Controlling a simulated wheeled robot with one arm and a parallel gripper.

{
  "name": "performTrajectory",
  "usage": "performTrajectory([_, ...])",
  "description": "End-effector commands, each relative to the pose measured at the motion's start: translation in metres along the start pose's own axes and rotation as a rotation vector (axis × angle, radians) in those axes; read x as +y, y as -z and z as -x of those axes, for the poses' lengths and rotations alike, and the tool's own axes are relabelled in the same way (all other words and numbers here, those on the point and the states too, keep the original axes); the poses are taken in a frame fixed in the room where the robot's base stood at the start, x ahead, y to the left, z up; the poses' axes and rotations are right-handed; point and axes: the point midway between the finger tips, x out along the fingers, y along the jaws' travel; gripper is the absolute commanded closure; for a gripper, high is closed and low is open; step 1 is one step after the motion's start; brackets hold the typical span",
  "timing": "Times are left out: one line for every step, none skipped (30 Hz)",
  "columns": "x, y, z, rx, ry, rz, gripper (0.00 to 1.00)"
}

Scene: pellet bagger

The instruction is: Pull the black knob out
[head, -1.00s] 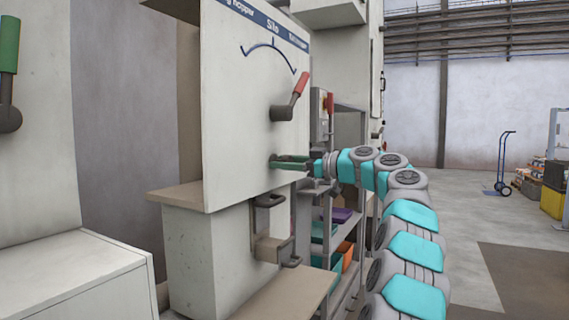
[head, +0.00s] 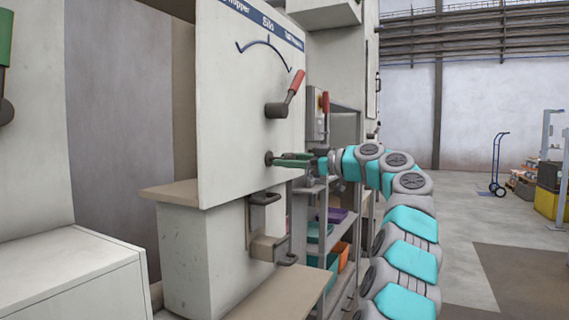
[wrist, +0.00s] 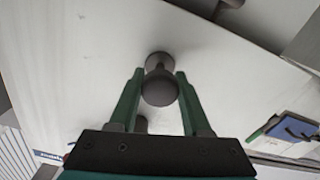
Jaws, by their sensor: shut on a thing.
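The black knob (wrist: 159,89) is a dark rounded ball on a short stem, with a round collar against the pale panel (wrist: 80,60) behind it. Its ball stands off the panel. My gripper (wrist: 160,74) has green fingers, one on each side of the ball, shut on it. In the head view my gripper (head: 292,160) reaches from the right to the panel's face, below the red-handled lever. There the knob is mostly hidden by the fingers; a small dark round part (head: 268,158) shows at the panel.
The red-handled lever (head: 288,94) sticks out just above my gripper. A bracket with dark handles (head: 268,246) projects below. A shelf with coloured bins (head: 337,216) stands behind my arm. Open floor (head: 455,218) lies to the right.

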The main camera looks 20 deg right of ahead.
Motion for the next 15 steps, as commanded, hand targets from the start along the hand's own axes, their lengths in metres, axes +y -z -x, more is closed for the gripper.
performTrajectory([0.0003,-0.0003,0.0026,-0.001,0.000,0.000,1.00])
performTrajectory([0.0003,-0.0004,0.0026,-0.001,0.000,0.000,1.00])
performTrajectory([0.0003,-0.0006,0.0027,-0.002,0.000,-0.001,1.00])
performTrajectory([0.0003,-0.0007,0.0029,-0.002,0.000,-0.001,1.00])
performTrajectory([0.0003,-0.0008,0.0030,-0.002,0.000,-0.001,1.00])
performTrajectory([0.0003,-0.0009,0.0031,-0.002,0.000,-0.001,0.51])
performTrajectory([0.0004,-0.0011,0.0030,-0.002,0.000,-0.001,0.48])
performTrajectory([0.0003,-0.0011,0.0029,-0.002,0.000,-0.001,0.44])
performTrajectory([0.0003,-0.0011,0.0027,-0.002,0.000,0.000,0.40])
performTrajectory([0.0003,-0.0012,0.0025,-0.002,0.000,-0.001,0.36])
performTrajectory([0.0002,-0.0012,0.0024,-0.002,0.000,-0.001,0.33])
performTrajectory([0.0002,-0.0012,0.0022,-0.002,0.001,0.000,0.28])
performTrajectory([0.0002,-0.0011,0.0021,-0.002,0.001,0.000,0.25])
performTrajectory([0.0002,-0.0012,0.0019,-0.002,0.001,-0.001,0.22])
performTrajectory([0.0001,-0.0012,0.0018,-0.002,0.001,-0.001,0.22])
